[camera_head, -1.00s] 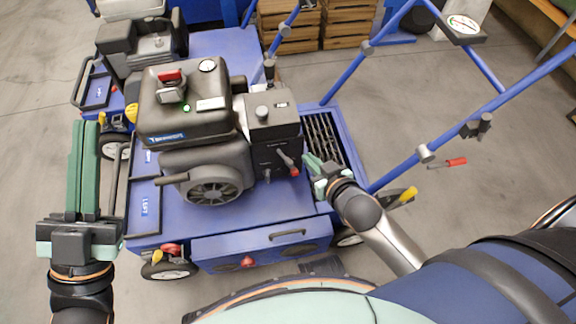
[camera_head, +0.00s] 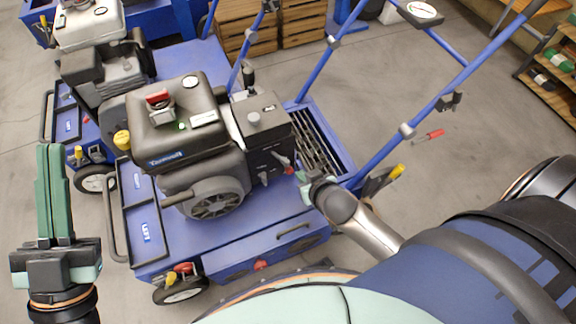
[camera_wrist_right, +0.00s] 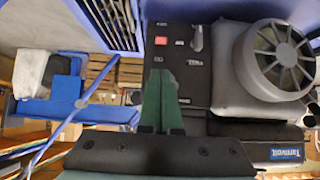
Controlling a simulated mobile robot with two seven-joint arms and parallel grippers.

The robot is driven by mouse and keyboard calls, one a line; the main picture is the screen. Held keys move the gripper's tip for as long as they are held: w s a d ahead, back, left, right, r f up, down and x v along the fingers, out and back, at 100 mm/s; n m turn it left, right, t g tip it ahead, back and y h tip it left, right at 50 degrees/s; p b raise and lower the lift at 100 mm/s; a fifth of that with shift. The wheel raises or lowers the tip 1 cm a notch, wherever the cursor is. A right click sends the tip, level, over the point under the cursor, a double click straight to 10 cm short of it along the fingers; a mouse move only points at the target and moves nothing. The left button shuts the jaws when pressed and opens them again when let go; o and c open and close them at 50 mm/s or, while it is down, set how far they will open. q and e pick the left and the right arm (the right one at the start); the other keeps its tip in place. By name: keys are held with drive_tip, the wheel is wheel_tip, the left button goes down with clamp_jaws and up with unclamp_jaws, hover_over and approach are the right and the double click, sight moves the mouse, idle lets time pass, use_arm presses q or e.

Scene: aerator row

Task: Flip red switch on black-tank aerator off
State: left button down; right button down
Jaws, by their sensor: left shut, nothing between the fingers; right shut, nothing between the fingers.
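The black-tank aerator (camera_head: 187,140) stands in the middle of the head view, with a black engine and control box on a blue deck. In the right wrist view, a small red switch (camera_wrist_right: 161,41) sits on the black panel (camera_wrist_right: 180,68), left of a grey lever (camera_wrist_right: 196,38). My right gripper (camera_head: 301,177) is shut beside the box; its green fingertips (camera_wrist_right: 160,72) lie just below the red switch in that view. I cannot tell whether they touch the panel. My left gripper (camera_head: 55,147) is shut and empty, left of the aerator.
A second aerator with a light tank (camera_head: 92,22) stands behind at the upper left. Blue handlebars (camera_head: 440,105) rise on the right. Wooden crates (camera_head: 246,28) stand at the back. Shelves (camera_head: 552,75) are at the far right. Grey floor (camera_head: 390,75) is open between.

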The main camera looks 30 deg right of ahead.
sight(291, 172)
drive_tip(key=shift+w+f, duration=0.1)
idle(0.3)
